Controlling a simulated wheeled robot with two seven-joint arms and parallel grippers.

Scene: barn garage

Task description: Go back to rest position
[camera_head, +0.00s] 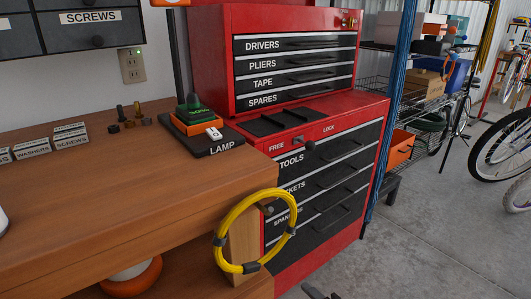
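Neither gripper shows clearly. A small dark shape (320,293) pokes in at the bottom edge, right of the middle. It may be the tip of my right gripper, but too little of it shows to tell its state. My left gripper is not in view. No object in view is seen held.
A wooden workbench (110,215) fills the left, with a yellow cable loop (222,226) hanging at its corner. A lamp base (208,140) and label blocks (71,137) are on it. A red tool cabinet (275,283) stands behind. Concrete floor (430,235) is open at right, before a bicycle (503,145).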

